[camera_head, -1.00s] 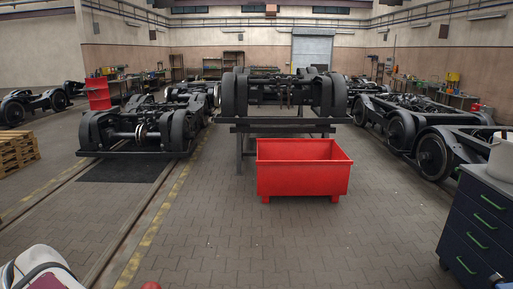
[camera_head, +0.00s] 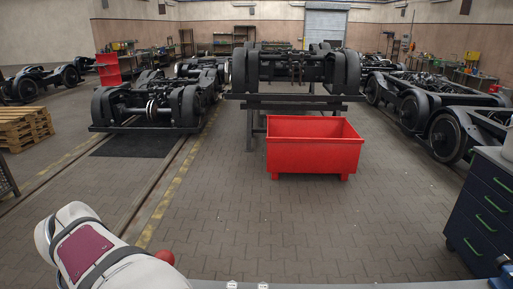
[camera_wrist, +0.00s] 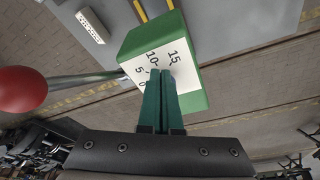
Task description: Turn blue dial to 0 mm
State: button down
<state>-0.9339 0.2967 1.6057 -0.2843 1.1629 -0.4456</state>
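No blue dial shows clearly in any view. In the wrist view a green box (camera_wrist: 190,92) carries a white scale face (camera_wrist: 178,58) with the marks 0, 5, 10 and 15. My gripper (camera_wrist: 161,74) is in front of this face, its two teal fingers side by side with no clear gap. The fingers hide part of the scale, and I cannot tell whether they touch it. A red ball knob (camera_wrist: 22,89) on a metal rod (camera_wrist: 85,79) is left of the fingers. A red ball (camera_head: 164,257) also shows beside my white arm in the head view.
A grey surface (camera_wrist: 235,30) with a white socket strip (camera_wrist: 92,26) lies behind the green box. In the head view a red bin (camera_head: 314,150) stands before a raised bogie (camera_head: 295,70). A dark blue drawer cabinet (camera_head: 485,220) is at right. The paved floor between is clear.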

jog(key=shift+w, duration=0.25)
jog(key=shift+d, duration=0.1)
jog(key=shift+s+d, duration=0.1)
jog(key=shift+d, duration=0.1)
jog(key=shift+d+r, duration=0.1)
jog(key=shift+r, duration=0.05)
jog(key=v, duration=0.3)
jog(key=a+v, duration=0.1)
jog(key=v, duration=0.1)
jog(key=shift+w+r, duration=0.3)
jog(key=shift+r, duration=0.15)
